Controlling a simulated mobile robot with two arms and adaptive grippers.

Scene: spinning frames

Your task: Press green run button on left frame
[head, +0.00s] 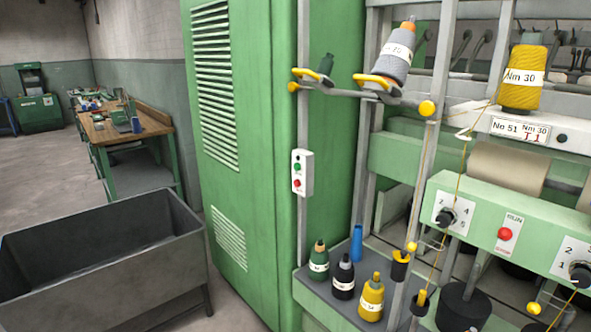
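A small white control box (302,173) is fixed to a grey upright at the edge of the tall green cabinet, near the middle of the head view. It carries a dark spot at the top, a green button (297,167) and, below it, a red button (297,183). On the right, the pale green machine panel has a white plate with small lettering, seemingly RUN, and a red button (505,234). I cannot tell which frame counts as the left one. Neither of my grippers is in view.
The tall green cabinet (245,110) stands left of the box. A grey bin (110,265) is at the lower left, with a workbench (125,130) behind it. Yarn cones, including a dark green one (319,262), stand on a shelf below the box. Yarn holders (312,77) jut out above.

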